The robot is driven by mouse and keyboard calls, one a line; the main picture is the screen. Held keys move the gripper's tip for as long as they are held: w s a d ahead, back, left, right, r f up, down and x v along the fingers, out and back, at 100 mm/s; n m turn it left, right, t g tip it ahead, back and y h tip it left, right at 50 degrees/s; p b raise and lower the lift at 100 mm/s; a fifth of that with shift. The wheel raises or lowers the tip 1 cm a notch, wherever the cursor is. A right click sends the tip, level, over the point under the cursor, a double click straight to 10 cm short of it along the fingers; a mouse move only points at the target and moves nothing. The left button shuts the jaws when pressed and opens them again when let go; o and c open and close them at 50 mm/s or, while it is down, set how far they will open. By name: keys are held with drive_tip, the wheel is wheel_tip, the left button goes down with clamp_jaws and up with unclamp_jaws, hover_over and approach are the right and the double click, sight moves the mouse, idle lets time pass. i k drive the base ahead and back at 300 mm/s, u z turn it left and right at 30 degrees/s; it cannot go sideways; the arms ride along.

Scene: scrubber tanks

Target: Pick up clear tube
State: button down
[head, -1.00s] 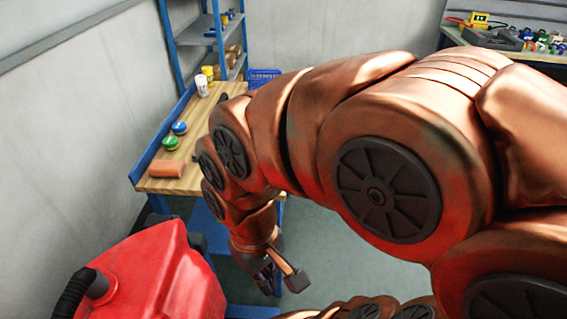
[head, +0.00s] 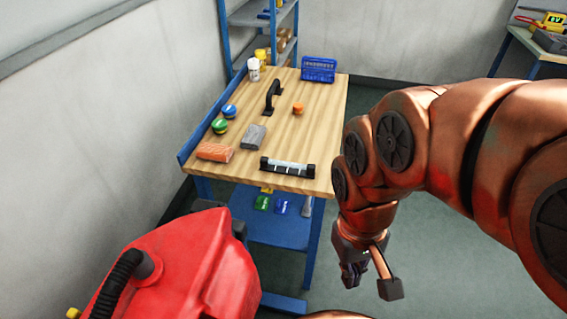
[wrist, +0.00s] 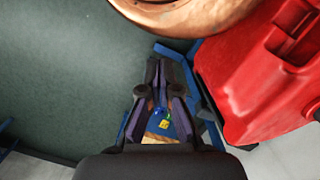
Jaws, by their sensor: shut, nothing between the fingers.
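A clear tube with black end caps (head: 287,167) lies on the front edge of the wooden workbench top (head: 310,115) in the head view. It has nothing on top of it. My gripper (head: 352,274) hangs low to the right of the bench, below the level of its top and apart from the tube. It is shut and empty. The wrist view also shows my gripper (wrist: 157,68), its dark fingers close together; I cannot make out the tube there.
On the bench are a black handle (head: 271,96), a grey block (head: 254,137), an orange brick (head: 215,152), green and blue round items, an orange knob (head: 298,108) and a blue basket (head: 318,69). A red tank (head: 170,270) stands at front left. Floor is clear right of the bench.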

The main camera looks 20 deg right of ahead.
sight(307, 171)
drive_tip(key=u, duration=2.3)
drive_tip(key=k, duration=0.75)
drive_tip(key=z, duration=0.8)
drive_tip(key=i, duration=0.5)
